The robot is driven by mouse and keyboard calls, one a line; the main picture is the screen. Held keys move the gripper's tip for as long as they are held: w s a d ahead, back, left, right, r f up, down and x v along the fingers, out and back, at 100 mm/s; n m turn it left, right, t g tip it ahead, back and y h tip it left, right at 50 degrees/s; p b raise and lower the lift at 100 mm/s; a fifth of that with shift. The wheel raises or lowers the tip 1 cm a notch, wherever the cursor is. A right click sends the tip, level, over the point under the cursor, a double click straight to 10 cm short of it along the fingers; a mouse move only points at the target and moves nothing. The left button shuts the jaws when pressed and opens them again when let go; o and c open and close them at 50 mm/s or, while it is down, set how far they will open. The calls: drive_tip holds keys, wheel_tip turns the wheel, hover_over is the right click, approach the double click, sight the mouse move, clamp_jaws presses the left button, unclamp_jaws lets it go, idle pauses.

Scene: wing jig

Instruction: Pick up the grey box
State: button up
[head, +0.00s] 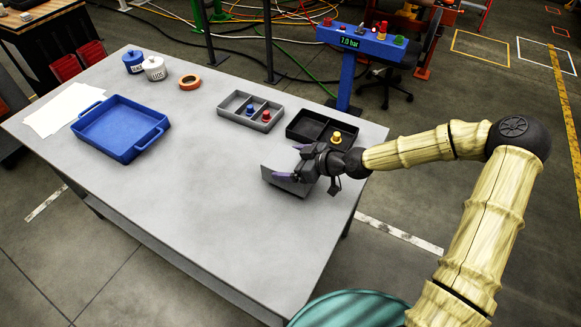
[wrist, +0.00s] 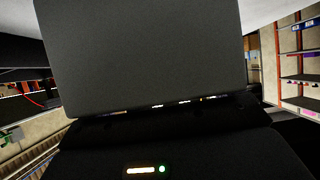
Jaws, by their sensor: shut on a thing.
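A plain grey box (head: 288,184) is in my gripper (head: 289,163) at the right end of the table in the head view. The gripper, with purple fingertips, is shut on it. The box looks tilted; I cannot tell whether its lower edge touches the table. In the wrist view the grey box (wrist: 140,55) fills the upper middle as a flat dark face. The fingertips are hidden there.
A grey divided tray (head: 233,117) with a blue and a red piece and a black divided tray (head: 311,117) with a yellow-topped piece stand behind. A blue tray (head: 96,146), two jars and an orange ring are left. The table's front middle (head: 210,190) is clear.

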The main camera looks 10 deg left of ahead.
sight(291, 161)
wheel_tip(291, 161, up, 8)
drive_tip(key=shift+f, duration=0.2)
idle(0.5)
